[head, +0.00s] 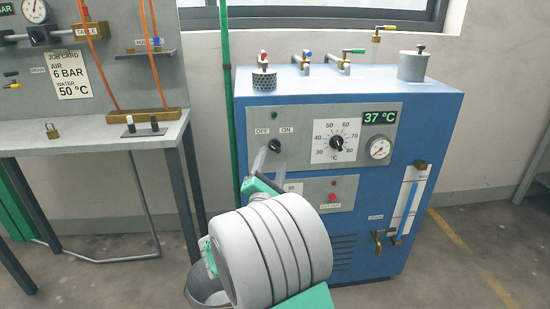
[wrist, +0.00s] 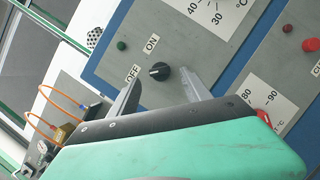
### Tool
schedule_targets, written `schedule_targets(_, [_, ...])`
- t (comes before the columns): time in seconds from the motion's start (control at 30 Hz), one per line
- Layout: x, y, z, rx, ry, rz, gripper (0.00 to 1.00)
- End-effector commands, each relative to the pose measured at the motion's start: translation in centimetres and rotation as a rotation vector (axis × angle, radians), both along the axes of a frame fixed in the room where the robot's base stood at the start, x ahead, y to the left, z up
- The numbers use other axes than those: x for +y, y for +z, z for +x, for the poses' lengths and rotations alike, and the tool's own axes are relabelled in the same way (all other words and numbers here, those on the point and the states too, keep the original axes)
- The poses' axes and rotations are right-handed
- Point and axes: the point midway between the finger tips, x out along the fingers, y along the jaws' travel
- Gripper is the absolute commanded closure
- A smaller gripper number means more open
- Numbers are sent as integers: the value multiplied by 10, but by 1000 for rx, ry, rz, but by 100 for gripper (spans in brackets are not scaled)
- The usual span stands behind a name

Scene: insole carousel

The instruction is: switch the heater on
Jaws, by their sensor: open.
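The heater switch is a black rotary knob (head: 274,146) with OFF and ON labels above it, on the grey upper panel of the blue heater cabinet (head: 425,110). In the wrist view the knob (wrist: 159,72) has a pale mark that appears to face the OFF label (wrist: 132,73). My gripper (head: 268,163) is open just in front of the knob. In the wrist view the fingers of my gripper (wrist: 163,82) stand on either side below the knob, apart from it as far as I can tell. A small dark green lamp (wrist: 122,45) sits near the labels.
A temperature dial (head: 337,143), a 37 °C display (head: 379,117) and a gauge (head: 379,149) are right of the switch. A red button (head: 332,197) is on the lower panel. A workbench (head: 90,137) stands left; a green pole (head: 226,80) rises beside the cabinet.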

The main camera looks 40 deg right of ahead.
Motion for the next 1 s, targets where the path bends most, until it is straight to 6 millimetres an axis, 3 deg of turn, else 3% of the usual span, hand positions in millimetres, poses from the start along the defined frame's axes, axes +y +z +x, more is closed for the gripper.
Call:
schedule_targets(0.2, [-29,11,22,-1,-2,3,44])
schedule_targets(0.53, [-34,12,28,-2,2,2,44])
schedule_targets(1.0, [-33,12,28,-1,2,4,82])
